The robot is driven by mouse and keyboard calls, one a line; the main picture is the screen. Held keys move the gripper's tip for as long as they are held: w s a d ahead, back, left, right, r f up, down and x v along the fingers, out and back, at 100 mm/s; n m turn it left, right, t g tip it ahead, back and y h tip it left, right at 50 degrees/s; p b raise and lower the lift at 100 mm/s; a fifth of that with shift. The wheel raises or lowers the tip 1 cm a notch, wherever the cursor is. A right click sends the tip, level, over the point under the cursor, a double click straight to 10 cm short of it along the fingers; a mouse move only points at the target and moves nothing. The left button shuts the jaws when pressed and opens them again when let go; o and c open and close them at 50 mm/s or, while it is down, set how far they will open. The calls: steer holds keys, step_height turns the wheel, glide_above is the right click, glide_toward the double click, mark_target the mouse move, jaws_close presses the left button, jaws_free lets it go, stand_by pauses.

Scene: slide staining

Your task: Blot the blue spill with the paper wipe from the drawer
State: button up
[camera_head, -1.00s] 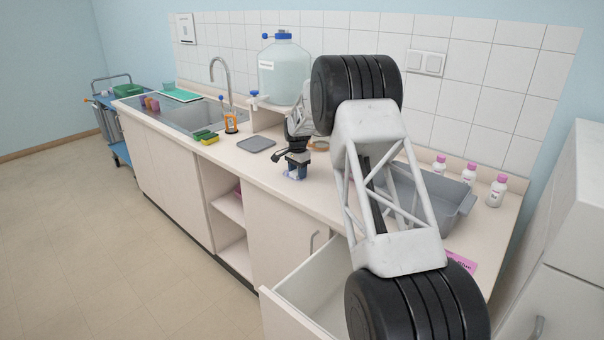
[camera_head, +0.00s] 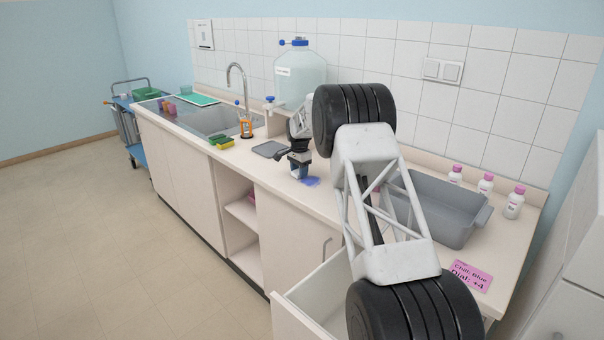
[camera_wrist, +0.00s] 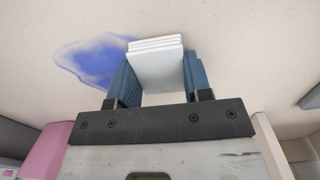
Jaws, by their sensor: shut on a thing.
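My gripper (camera_head: 298,170) is low over the counter (camera_head: 350,215), left of the grey tub. In the wrist view, its blue fingers (camera_wrist: 158,75) are shut on a white folded paper wipe (camera_wrist: 156,68), which shows several layers at its edge. The blue spill (camera_head: 311,181) shows on the counter just right of the gripper in the head view. In the wrist view the spill (camera_wrist: 90,62) lies left of the wipe, its edge near the left finger. I cannot tell whether the wipe touches the counter. The drawer (camera_head: 292,318) is open; my arm hides part of it.
A grey tub (camera_head: 455,232), several pink-capped bottles (camera_head: 485,183) and a pink card (camera_head: 471,277) stand or lie to the right. A grey mat (camera_head: 269,150), a sponge (camera_head: 221,142) and an orange holder (camera_head: 246,127) are left. A large carboy (camera_head: 300,75) is behind.

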mark_target(320, 186)
steer(key=shift+s+d+f, duration=0.35)
steer(key=shift+s+d, duration=0.1)
steer(key=shift+d, duration=0.05)
steer(key=shift+s+d+r, duration=0.15)
steer(key=shift+s+r, duration=0.05)
steer(key=shift+r, duration=0.05)
steer(key=shift+s+d+f, duration=0.2)
steer(key=shift+f, duration=0.05)
steer(key=shift+s+d+r, duration=0.2)
steer(key=shift+s+d, duration=0.2)
steer(key=shift+d, duration=0.05)
steer(key=shift+s+d+f, duration=0.25)
steer(key=shift+s+d, duration=0.8)
steer(key=shift+s, duration=0.05)
steer(key=shift+s+d+r, duration=0.15)
steer(key=shift+s+d, duration=0.85)
steer(key=shift+d, duration=0.05)
steer(key=shift+s+d, duration=0.55)
steer(key=shift+s, duration=0.05)
steer(key=shift+s+d+r, duration=0.15)
step_height(320, 186, up, 8)
